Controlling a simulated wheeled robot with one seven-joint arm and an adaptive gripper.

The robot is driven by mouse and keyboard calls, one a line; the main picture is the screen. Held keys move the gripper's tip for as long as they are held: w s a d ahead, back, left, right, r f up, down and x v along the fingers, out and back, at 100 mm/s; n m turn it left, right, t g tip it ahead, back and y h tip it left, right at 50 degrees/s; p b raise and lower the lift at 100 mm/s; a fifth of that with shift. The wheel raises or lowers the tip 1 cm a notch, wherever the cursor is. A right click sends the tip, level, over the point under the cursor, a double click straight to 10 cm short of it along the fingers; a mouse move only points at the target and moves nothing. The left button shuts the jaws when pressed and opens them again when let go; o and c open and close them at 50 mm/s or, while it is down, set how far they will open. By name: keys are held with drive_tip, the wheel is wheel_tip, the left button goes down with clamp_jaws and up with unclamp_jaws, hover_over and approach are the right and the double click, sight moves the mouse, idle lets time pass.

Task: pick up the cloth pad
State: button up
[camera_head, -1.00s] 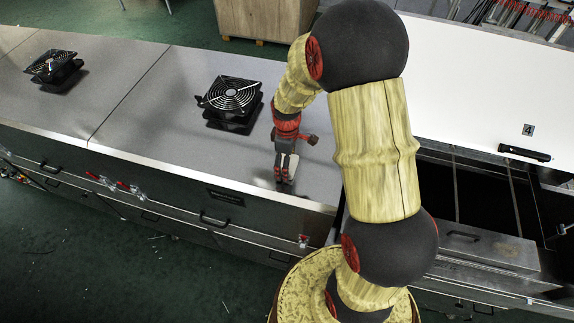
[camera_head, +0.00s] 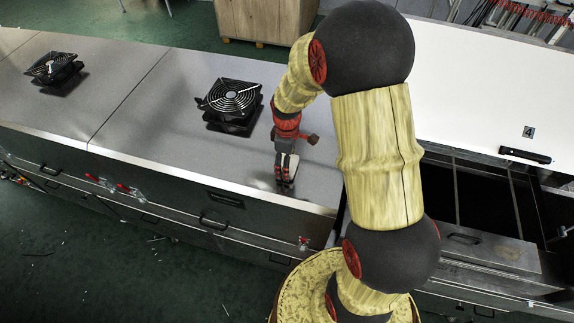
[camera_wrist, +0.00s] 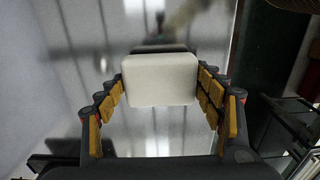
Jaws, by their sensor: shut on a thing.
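The cloth pad (camera_wrist: 160,80) is a pale, rounded rectangular block in the middle of the wrist view. My gripper (camera_wrist: 161,88) is shut on it, with a padded finger against its left side and another against its right side. In the head view, my gripper (camera_head: 286,184) points down at the grey dryer top, near its front edge. A pale bit of the pad (camera_head: 294,166) shows at the fingers there, and the rest is hidden by them. I cannot tell whether the pad touches the surface.
A black fan (camera_head: 232,104) stands on the grey top (camera_head: 150,110), left of my gripper. Another fan (camera_head: 54,72) is further left. At right, an open chamber (camera_head: 475,200) lies below a raised white lid (camera_head: 465,80). The top between the fans is clear.

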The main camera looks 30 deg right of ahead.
drive_tip(key=s+d+r+b, duration=0.3)
drive_tip(key=s+d+r, duration=0.1)
drive_tip(key=s+r, duration=0.8)
drive_tip(key=shift+s+b, duration=0.3)
drive_tip(key=shift+s, duration=0.5)
drive_tip(key=shift+d, duration=0.1)
drive_tip(key=o, duration=0.7)
drive_tip(key=shift+c, duration=0.2)
drive_tip(key=c, duration=0.5)
drive_tip(key=shift+f, duration=0.1)
